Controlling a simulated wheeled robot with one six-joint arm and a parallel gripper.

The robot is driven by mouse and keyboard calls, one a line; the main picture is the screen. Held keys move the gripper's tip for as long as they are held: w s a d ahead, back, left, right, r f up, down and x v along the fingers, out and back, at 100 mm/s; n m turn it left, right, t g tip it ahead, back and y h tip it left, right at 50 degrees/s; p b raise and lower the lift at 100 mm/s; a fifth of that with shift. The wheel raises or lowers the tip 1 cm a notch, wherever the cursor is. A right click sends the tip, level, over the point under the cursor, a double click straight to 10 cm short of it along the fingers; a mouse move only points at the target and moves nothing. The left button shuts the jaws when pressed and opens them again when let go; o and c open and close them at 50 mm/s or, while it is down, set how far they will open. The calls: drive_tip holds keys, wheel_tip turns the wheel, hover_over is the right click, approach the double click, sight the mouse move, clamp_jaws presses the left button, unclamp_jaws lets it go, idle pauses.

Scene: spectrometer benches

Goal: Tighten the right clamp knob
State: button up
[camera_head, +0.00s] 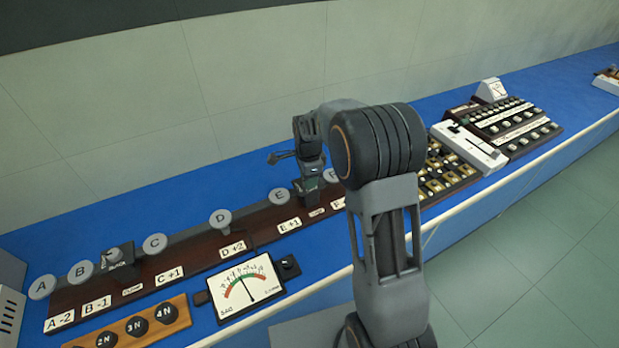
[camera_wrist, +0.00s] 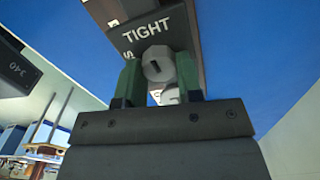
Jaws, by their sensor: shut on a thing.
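The right clamp knob (camera_wrist: 157,63) is a grey, many-sided knob with a dark slot mark on its face. It sits below a dark plate marked TIGHT (camera_wrist: 147,28) in the wrist view. My gripper (camera_wrist: 159,78) has green pads on both sides of the knob and is shut on it. In the head view my gripper (camera_head: 311,180) reaches down to the dark right clamp between discs E and F, and hides the knob there. The left clamp (camera_head: 116,257) stands between discs B and C with its grey knob visible.
Lettered grey discs, such as D (camera_head: 220,218), line the brown rail. A dial meter (camera_head: 245,289) and a wooden tray of dark weights (camera_head: 137,328) lie in front. Switch panels (camera_head: 512,125) stand farther right on the blue bench (camera_head: 410,103).

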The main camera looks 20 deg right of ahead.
drive_tip(key=shift+w+m, duration=0.1)
drive_tip(key=shift+m, duration=0.2)
idle(0.4)
drive_tip(key=o, duration=0.9)
wheel_tip(320, 180, up, 14)
drive_tip(key=shift+f+b, duration=0.1)
drive_tip(key=shift+b, duration=0.4)
